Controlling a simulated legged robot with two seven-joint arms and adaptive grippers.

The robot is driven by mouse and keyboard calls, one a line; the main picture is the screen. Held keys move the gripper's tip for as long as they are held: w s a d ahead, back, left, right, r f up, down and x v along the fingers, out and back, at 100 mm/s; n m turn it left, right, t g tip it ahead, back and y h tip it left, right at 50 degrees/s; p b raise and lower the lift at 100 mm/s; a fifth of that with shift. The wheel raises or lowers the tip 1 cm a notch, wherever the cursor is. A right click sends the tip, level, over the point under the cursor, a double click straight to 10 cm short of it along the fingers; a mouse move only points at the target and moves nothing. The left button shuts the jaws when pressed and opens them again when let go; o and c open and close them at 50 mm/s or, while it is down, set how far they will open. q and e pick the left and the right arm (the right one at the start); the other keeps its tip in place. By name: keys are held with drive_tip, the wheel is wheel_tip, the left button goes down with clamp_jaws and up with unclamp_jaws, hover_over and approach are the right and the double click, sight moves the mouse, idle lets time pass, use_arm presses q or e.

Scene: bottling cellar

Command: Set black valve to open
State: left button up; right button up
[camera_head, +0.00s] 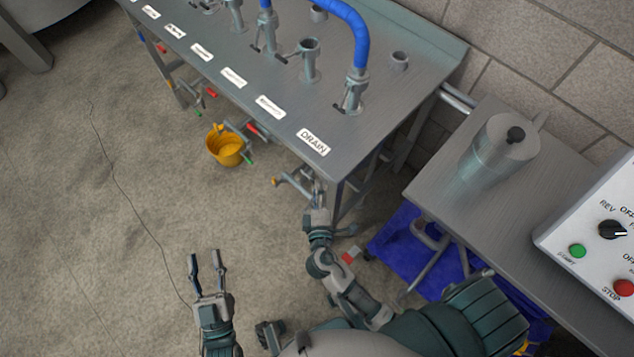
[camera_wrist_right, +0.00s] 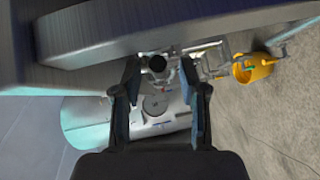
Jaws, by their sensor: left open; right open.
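A round black part (camera_wrist_right: 157,63), which may be the black valve's handle, shows between my right fingertips in the right wrist view. Its setting cannot be told. My right gripper (camera_wrist_right: 159,72) is open around the line to that part; whether it touches it is unclear. In the head view my right gripper (camera_head: 318,190) is low by the near corner of the steel table (camera_head: 295,105), and I cannot make out the black valve there. My left gripper (camera_head: 205,256) is open and empty above the bare floor.
Pipes with red, green and orange handles run under the table, beside a yellow bucket (camera_head: 225,146). The tabletop carries labelled fittings and a blue hose (camera_head: 350,25). At right are a side bench with a metal jug (camera_head: 495,150) and a control box (camera_head: 600,235).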

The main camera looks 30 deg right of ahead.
drive_tip(key=shift+x, duration=1.2)
use_arm(q)
drive_tip(key=shift+s+a+r+t, duration=0.1)
drive_tip(key=shift+a+r+t, duration=0.05)
drive_tip(key=shift+r+t, duration=0.25)
use_arm(e)
drive_tip(key=shift+w+a, duration=0.1)
use_arm(q)
drive_tip(key=shift+f, duration=0.1)
use_arm(e)
clamp_jaws()
drive_tip(key=shift+f, duration=0.1)
